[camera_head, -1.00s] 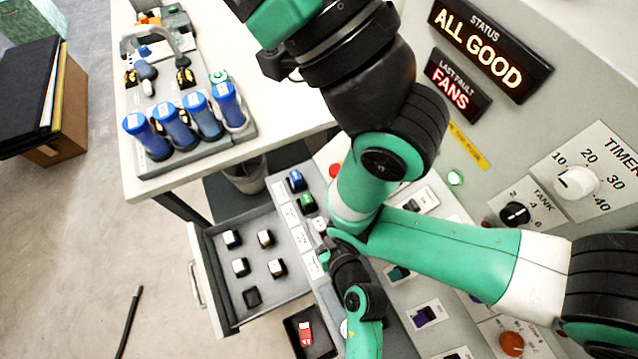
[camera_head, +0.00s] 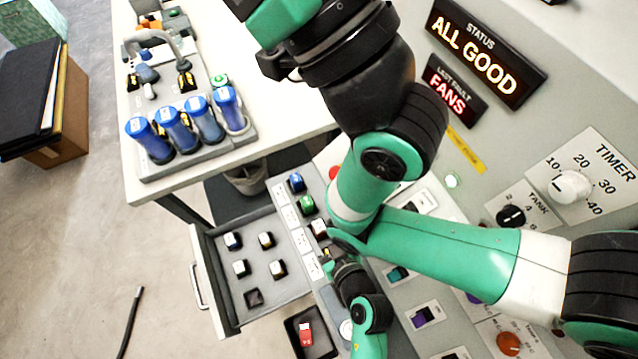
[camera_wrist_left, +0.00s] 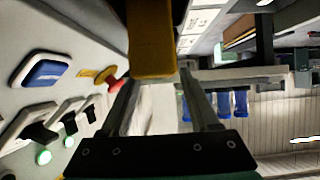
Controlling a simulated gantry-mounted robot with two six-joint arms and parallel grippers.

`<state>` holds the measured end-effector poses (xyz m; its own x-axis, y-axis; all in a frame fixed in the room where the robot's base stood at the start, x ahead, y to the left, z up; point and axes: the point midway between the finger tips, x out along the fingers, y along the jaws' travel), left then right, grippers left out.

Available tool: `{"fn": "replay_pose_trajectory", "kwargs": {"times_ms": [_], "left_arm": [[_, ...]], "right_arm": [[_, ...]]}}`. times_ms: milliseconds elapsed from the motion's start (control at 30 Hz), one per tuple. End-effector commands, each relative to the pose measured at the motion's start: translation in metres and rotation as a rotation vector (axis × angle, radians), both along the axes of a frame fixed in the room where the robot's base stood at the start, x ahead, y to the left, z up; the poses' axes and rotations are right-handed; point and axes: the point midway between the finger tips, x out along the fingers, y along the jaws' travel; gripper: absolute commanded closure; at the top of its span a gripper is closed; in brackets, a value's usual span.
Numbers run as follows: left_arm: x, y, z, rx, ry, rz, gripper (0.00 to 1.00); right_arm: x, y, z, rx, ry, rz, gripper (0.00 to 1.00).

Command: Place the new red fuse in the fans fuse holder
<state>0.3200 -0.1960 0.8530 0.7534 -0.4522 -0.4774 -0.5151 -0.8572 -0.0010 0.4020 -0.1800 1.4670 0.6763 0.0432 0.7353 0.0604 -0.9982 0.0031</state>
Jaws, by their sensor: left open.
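A red fuse with a pale label (camera_head: 305,335) lies in a black tray at the bottom of the head view. A column of fuse holders beside white label cards (camera_head: 291,217) holds a blue fuse (camera_head: 296,182), a green fuse (camera_head: 306,204) and a pale-topped dark fuse (camera_head: 318,228). The card text is too small to tell which holder is for the fans. My left gripper (camera_head: 329,262) is open just below them and hides the lower end of the column. In the left wrist view a yellow block (camera_wrist_left: 152,45) shows between the fingers; I cannot tell what it is.
An open drawer (camera_head: 207,262) holds several dark fuses with pale or yellowish tops and one empty-looking black slot (camera_head: 253,297). The status sign (camera_head: 478,50) reads ALL GOOD; the last-fault sign (camera_head: 456,90) reads FANS. Blue cylinders (camera_head: 205,118) stand on the bench. My arm links cover the panel's middle.

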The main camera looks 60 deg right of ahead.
Motion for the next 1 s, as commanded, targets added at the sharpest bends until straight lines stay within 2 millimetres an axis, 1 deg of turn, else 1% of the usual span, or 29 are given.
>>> {"fn": "replay_pose_trajectory", "kwargs": {"times_ms": [33, 167, 200, 300, 400, 567, 1000], "left_arm": [[-0.011, 0.005, 0.011, 0.002, 0.0, -0.004, 0.38], [-0.037, 0.021, 0.029, 0.001, 0.0, -0.005, 0.38], [-0.044, 0.026, 0.037, 0.003, 0.002, -0.005, 0.38], [-0.058, 0.034, 0.046, 0.004, 0.001, -0.004, 0.38], [-0.067, 0.04, 0.048, 0.002, 0.001, -0.003, 0.38], [-0.073, 0.043, 0.048, 0.0, 0.0, -0.001, 0.38], [-0.073, 0.043, 0.046, -0.001, 0.001, 0.0, 0.38]], "right_arm": [[0.0, 0.0, 0.01, 0.0, 0.0, 0.0, 1.0], [0.0, 0.0, 0.027, 0.0, 0.0, 0.0, 1.0], [0.0, 0.0, 0.037, 0.0, 0.0, 0.0, 1.0], [0.0, 0.0, 0.056, 0.0, -0.001, 0.0, 1.0], [0.0, 0.0, 0.066, 0.0, -0.001, 0.0, 1.0], [0.0, 0.0, 0.069, 0.0, 0.0, 0.0, 1.0], [0.0, 0.0, 0.068, 0.0, 0.0, 0.0, 1.0]]}}
